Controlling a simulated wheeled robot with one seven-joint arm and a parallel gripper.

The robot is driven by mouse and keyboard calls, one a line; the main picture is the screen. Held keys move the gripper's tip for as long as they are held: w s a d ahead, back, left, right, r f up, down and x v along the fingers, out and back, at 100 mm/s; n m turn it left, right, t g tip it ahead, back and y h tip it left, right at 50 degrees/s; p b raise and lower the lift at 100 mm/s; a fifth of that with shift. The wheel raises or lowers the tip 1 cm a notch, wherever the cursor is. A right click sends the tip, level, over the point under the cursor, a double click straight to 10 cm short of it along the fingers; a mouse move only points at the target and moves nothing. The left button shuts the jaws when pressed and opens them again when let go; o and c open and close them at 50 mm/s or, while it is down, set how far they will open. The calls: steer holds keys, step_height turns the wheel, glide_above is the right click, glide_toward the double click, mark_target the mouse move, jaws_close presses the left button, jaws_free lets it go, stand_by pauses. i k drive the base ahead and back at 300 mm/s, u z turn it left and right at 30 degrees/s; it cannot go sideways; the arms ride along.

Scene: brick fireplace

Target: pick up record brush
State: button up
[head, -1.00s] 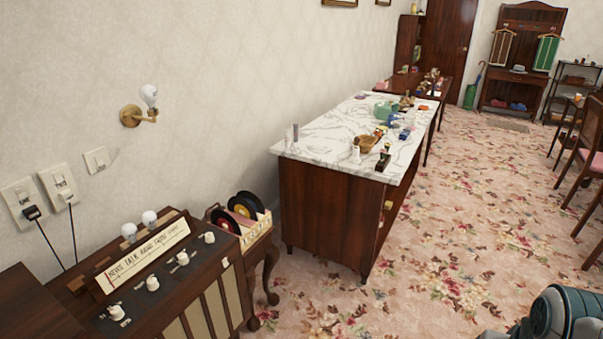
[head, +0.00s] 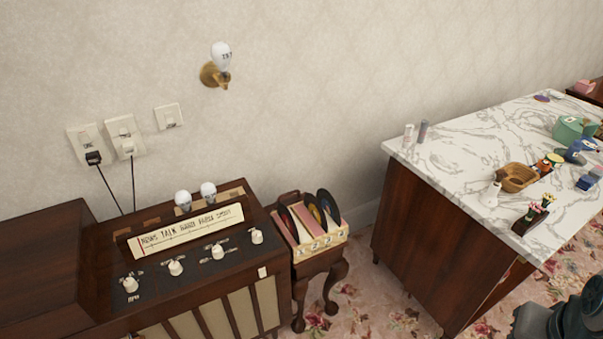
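I cannot pick out a record brush for certain. A record crate (head: 318,240) holding several vinyl records (head: 314,208) stands on a small dark wooden stand, right of the radio cabinet. On the marble-topped counter (head: 445,170) at the right, a small dark block-like item (head: 531,216) with coloured tips sits by the near edge; I cannot tell what it is. A dark part of my arm shows at the lower right corner. My gripper is not in view.
A wooden radio cabinet (head: 110,315) with white knobs fills the lower left. Flowered carpet (head: 395,320) lies open between the crate stand and counter.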

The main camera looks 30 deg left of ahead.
mark_target(288, 198)
steer(key=u, duration=0.8)
steer(key=i, duration=1)
steer(key=u, duration=1.4)
steer(key=i, duration=0.5)
steer(key=u, duration=0.35)
